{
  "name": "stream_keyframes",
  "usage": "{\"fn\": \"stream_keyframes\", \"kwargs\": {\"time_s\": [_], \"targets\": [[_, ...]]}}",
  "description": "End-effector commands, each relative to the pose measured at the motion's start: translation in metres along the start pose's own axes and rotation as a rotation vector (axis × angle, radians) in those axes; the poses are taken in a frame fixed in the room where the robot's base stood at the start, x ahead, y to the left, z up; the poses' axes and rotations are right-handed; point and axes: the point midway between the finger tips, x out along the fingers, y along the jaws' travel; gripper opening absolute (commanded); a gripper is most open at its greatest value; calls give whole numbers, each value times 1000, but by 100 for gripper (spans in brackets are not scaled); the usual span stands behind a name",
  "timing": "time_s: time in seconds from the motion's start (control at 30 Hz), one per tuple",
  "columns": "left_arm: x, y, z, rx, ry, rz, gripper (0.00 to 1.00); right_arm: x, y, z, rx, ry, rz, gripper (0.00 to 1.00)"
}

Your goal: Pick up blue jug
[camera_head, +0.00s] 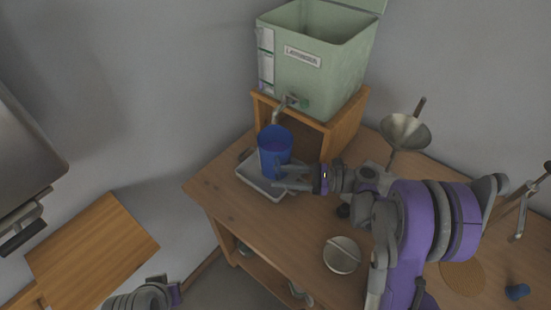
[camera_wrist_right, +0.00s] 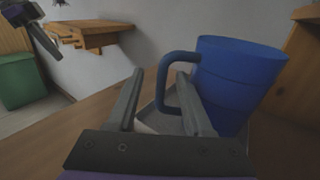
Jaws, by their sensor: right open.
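The blue jug (camera_head: 273,150) stands upright on a shallow grey tray (camera_head: 281,194), below the tap of the green container. In the right wrist view the jug (camera_wrist_right: 236,80) is at the right, with its handle (camera_wrist_right: 170,82) turned towards my gripper. My right gripper (camera_head: 283,177) is open, and its fingers are close to the jug's near right side. In the wrist view the fingers (camera_wrist_right: 160,85) point at the handle, which shows between their tips. I cannot tell whether they touch it. My left gripper (camera_head: 165,285) shows only partly at the bottom edge.
A green container (camera_head: 325,75) with a tap (camera_head: 290,101) stands on a wooden box (camera_head: 345,125) behind the jug. The wooden table (camera_head: 225,190) is clear left of the tray.

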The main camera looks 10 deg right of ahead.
Motion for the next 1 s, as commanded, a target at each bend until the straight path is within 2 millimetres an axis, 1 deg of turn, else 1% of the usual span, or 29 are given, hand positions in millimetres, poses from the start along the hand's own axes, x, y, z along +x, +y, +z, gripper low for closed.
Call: {"fn": "stream_keyframes", "kwargs": {"time_s": [0.1,0.23,0.33,0.57,0.6,0.67,0.7,0.83,0.87,1.0], "targets": [[-2,0,-1,0,1,0,0,20,-1,-1,0,0,4,51],[-3,0,-2,0,1,0,0,37,-2,-1,0,0,2,51],[-3,0,-2,0,1,0,0,44,-2,-1,-1,0,2,51],[-3,0,-2,0,1,0,0,44,-2,-2,-1,1,0,51],[-3,0,-2,0,1,0,0,44,-2,-2,-1,1,0,44],[-3,0,-2,0,1,0,0,44,-2,-2,-1,1,0,33],[-3,0,-2,0,1,0,0,44,-2,-2,-1,1,0,26],[-3,0,-2,0,1,0,0,44,-2,-2,-1,1,0,2],[-3,0,-2,0,1,0,0,44,-2,-2,-1,1,0,0],[-3,0,-2,0,1,0,0,44,-2,-2,-1,1,0,0]]}}
